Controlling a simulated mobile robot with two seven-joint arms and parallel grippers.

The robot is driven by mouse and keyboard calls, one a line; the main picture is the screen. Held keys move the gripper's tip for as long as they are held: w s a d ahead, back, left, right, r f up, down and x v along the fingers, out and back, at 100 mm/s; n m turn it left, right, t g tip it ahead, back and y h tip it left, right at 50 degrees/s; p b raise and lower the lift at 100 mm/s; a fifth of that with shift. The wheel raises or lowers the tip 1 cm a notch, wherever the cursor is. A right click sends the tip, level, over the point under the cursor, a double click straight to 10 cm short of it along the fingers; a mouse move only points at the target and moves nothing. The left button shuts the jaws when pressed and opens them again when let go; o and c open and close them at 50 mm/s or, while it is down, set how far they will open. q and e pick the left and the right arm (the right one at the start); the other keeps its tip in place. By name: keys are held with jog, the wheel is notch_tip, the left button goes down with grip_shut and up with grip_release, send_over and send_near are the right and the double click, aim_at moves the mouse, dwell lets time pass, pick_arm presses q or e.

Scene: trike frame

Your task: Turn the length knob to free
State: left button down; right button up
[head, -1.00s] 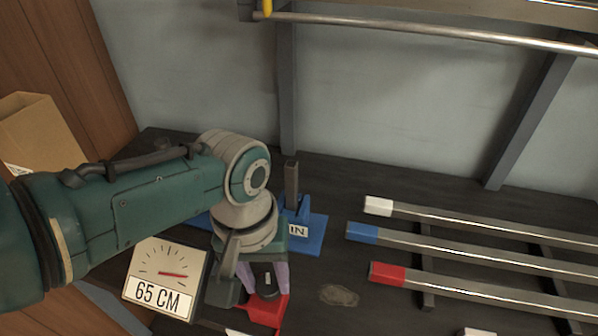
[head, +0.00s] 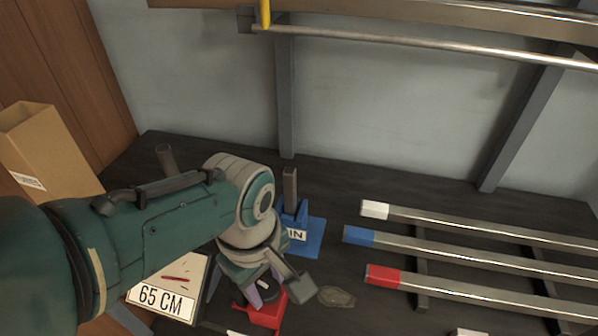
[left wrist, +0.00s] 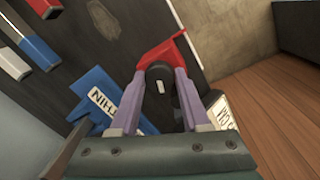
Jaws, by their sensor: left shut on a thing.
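The length knob (head: 268,297) is black with a white mark and sits on a red block (head: 264,316). My left gripper (head: 259,294) points down over it, with its purple fingers shut on the knob from both sides. In the left wrist view the knob (left wrist: 158,73) lies between the fingertips (left wrist: 159,82), its white mark showing, in front of the red block (left wrist: 163,53). No free marking on the knob can be read. My right gripper is not in view.
A blue stand (head: 313,240) with a partly hidden label is close behind the gripper. Bars with white (head: 374,209), blue (head: 359,235) and red (head: 384,275) ends lie on a rack at right. A cardboard box (head: 45,150) stands at left.

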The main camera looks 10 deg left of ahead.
aim_at(265, 292)
pick_arm(q)
jog(key=shift+n, duration=0.6)
jog(key=shift+c, duration=1.9)
grip_release()
notch_tip(265, 292, up, 10)
jog(key=p, duration=0.7)
jog(key=shift+s+a+p, duration=0.15)
jog(key=shift+s+p, duration=0.15)
jog(key=shift+p, duration=0.1)
